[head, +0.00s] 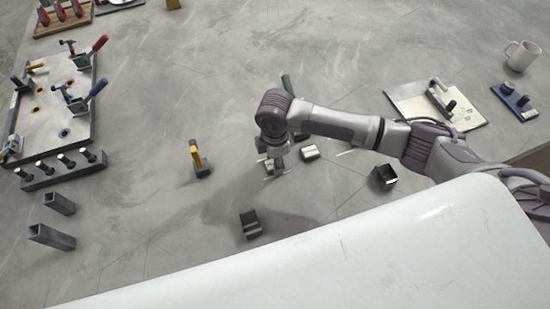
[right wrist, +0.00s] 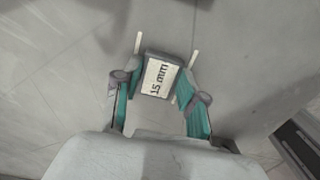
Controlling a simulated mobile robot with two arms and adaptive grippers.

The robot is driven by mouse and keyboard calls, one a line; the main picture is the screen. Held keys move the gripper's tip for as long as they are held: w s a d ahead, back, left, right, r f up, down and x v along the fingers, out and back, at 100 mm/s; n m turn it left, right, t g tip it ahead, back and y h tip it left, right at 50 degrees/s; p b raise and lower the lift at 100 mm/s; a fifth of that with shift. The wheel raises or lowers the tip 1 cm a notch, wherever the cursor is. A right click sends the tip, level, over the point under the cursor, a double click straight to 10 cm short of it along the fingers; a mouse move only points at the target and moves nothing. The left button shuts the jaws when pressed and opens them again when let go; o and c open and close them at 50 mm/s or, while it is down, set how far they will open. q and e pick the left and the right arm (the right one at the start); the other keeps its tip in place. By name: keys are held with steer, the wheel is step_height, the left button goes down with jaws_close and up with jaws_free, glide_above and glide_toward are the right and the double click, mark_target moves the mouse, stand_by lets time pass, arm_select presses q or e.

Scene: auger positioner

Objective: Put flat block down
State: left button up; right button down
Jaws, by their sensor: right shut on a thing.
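My right gripper (head: 273,168) points down over the grey table, left of a small pale-topped block (head: 310,152). In the right wrist view, my right gripper (right wrist: 160,85) is shut on the flat block (right wrist: 160,75), a small grey block with a white face marked "15 mm". The block sits between the two fingertips. I cannot tell whether its underside touches the table. My left gripper is in neither view.
Dark grooved blocks (head: 250,224) and (head: 384,177) lie nearby. A clamp plate (head: 55,100) is at far left, a pale plate (head: 405,105) and mug (head: 521,55) at right. The table's centre back is clear.

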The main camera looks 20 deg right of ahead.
steer(key=c, duration=0.7)
jaws_free()
steer(key=shift+o, duration=0.2)
step_height(320, 180, up, 12)
steer(key=shift+r+b, duration=0.15)
steer(key=shift+b, duration=0.25)
